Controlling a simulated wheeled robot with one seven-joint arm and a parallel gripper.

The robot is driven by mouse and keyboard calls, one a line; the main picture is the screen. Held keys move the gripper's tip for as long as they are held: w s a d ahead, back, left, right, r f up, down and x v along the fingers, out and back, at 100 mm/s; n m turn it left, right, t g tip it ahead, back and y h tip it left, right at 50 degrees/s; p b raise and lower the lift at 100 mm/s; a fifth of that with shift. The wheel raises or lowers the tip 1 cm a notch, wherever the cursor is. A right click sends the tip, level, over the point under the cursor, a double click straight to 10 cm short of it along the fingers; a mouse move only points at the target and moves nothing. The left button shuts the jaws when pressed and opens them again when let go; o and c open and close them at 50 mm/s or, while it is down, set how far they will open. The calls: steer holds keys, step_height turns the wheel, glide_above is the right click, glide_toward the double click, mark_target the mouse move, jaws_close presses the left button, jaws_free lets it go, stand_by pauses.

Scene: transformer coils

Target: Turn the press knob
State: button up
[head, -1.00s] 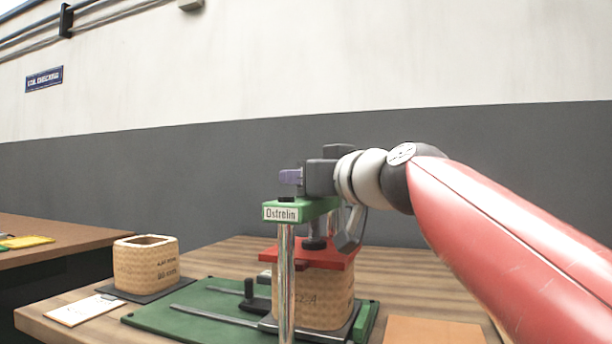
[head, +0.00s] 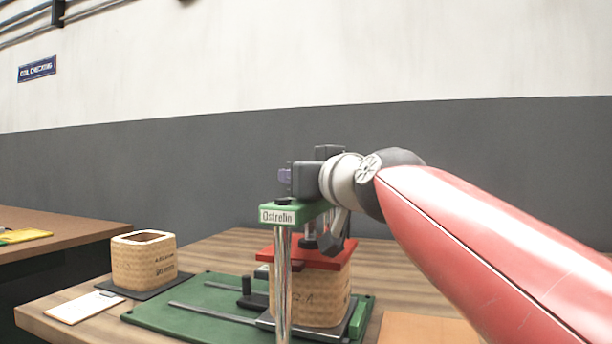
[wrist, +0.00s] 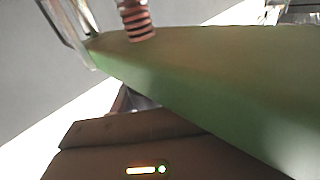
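The press has a green top bar (head: 312,212) labelled "Ostrelin" on a chrome post (head: 284,275). Under the bar, a red plate (head: 285,253) lies on a woven tan coil (head: 318,300). My gripper (head: 290,177) is just above the bar, pointing left. The press knob is not clearly seen. The finger opening is hidden.
The press stands on a green base (head: 205,290) on a wooden table (head: 230,250). A second coil (head: 143,262) sits on a dark pad at left, beside a white card (head: 85,307). An orange-brown sheet (head: 425,328) lies at right. Another table (head: 60,230) stands at far left.

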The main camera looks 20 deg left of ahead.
steer(key=o, duration=0.4)
steer(key=b+v, duration=0.2)
steer(key=v, duration=0.5)
steer(key=shift+s+d, duration=0.25)
steer(key=shift+s, duration=0.05)
